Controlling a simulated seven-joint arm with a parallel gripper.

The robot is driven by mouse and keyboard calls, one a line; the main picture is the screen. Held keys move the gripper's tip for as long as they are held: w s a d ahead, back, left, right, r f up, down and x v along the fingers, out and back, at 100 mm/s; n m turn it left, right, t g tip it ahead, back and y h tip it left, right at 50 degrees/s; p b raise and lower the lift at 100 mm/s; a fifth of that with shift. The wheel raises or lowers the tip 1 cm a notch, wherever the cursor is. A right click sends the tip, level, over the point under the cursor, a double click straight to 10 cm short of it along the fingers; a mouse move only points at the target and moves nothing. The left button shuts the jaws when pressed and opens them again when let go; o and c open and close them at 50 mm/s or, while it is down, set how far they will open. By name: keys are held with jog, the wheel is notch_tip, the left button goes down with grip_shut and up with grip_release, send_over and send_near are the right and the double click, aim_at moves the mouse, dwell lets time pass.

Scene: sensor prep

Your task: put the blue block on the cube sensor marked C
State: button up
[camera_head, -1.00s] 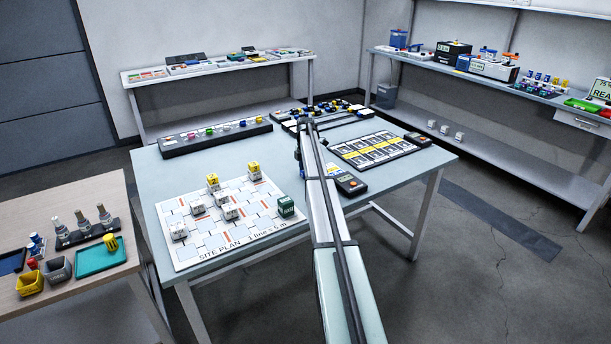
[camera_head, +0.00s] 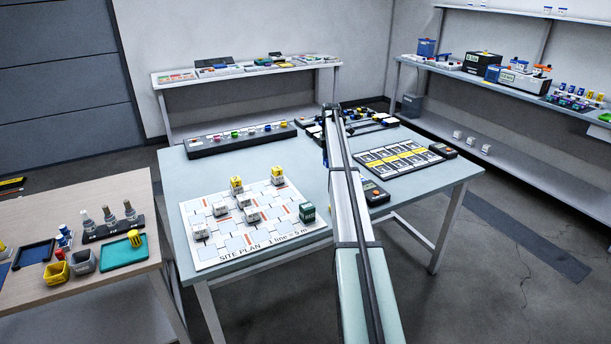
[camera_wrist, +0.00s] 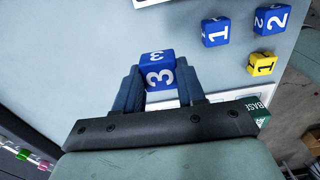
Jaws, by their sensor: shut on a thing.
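A blue block marked 3 (camera_wrist: 158,74) sits between the fingers of my gripper (camera_wrist: 158,70), which is shut on it in the wrist view. In the head view my own arm hides my gripper and this block. Several white cube sensors (camera_head: 251,214) stand on the site plan (camera_head: 215,258) on the table. Their letters are too small to read, so I cannot tell which is C. Yellow blocks (camera_head: 237,184) stand toward the far side of the plan, apparently on cubes. The wrist view also shows blue blocks marked 1 (camera_wrist: 216,32) and 2 (camera_wrist: 271,19).
A yellow block marked 1 (camera_wrist: 262,64) lies near the loose blue blocks. A green BASE block (camera_head: 307,212) stands at the plan's right edge. A rack of coloured knobs (camera_head: 240,139) and a panel of cards (camera_head: 400,158) lie farther back.

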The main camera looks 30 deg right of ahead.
jog(key=shift+r, duration=0.45)
jog(key=shift+w+a+r, duration=0.15)
jog(key=shift+a+r, duration=0.05)
jog(key=shift+a, duration=0.05)
jog(key=w+a+r+n, duration=0.15)
jog(key=w+a, duration=0.35)
jog(key=a, duration=0.8)
notch_tip(320, 180, up, 4)
jog(key=m, duration=0.1)
send_over(219, 203)
jog(key=shift+f, duration=5.05)
jog(key=shift+f, duration=0.1)
